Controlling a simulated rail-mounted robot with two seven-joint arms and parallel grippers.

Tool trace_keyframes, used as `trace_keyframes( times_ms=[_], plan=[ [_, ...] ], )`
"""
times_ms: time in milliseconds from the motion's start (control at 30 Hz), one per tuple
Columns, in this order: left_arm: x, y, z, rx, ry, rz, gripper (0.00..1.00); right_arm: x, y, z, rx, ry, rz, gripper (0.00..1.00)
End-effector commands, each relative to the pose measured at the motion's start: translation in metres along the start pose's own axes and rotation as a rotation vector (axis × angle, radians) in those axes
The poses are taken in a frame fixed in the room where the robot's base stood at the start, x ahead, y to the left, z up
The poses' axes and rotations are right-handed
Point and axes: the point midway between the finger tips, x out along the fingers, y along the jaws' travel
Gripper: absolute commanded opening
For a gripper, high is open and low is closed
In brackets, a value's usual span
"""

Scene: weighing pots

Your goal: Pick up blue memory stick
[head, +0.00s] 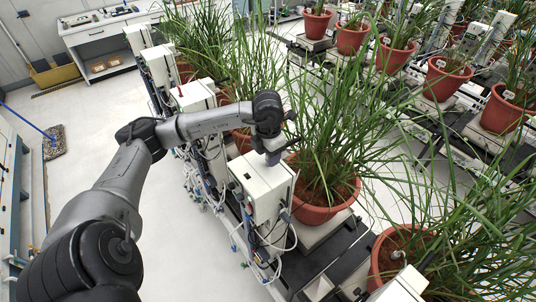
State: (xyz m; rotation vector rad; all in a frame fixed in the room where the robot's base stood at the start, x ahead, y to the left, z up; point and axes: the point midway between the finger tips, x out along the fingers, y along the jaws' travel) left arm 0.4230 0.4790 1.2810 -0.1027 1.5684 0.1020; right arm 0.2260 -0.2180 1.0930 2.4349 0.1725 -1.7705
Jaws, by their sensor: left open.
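My left arm comes in from the lower left, and its gripper (275,149) points down just above the near white box (262,183). The gripper is open. A small blue-grey piece (273,158) shows at the fingertips, over the top of the box. It may be the blue memory stick, but it is too small and too covered by the gripper to be sure. I cannot tell whether the fingers touch it. My right gripper is not in view.
A potted grass plant (318,205) stands right beside the near box, its leaves close to the gripper. More white boxes with hanging cables line the row behind. Another row of pots (445,78) stands at the upper right. The pale floor (90,150) on the left is mostly clear.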

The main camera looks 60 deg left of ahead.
Motion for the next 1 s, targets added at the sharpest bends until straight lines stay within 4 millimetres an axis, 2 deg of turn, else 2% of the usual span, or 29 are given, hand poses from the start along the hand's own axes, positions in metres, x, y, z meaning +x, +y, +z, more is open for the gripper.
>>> trace_keyframes(
  times_ms=[133,400,900,1000],
  plan=[
    [0.0098,0.0003,-0.0005,-0.001,0.001,0.001,0.5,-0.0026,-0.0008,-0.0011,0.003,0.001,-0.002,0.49],
    [0.0114,0.0004,-0.0003,0.0,0.0,0.001,0.49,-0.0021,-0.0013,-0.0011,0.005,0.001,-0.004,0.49],
    [0.011,0.0004,-0.0003,0.0,0.0,0.001,0.01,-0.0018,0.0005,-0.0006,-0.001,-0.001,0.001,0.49],
    [0.011,0.0004,-0.0003,0.0,0.0,0.001,0.0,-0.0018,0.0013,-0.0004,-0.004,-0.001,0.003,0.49]
  ],
)
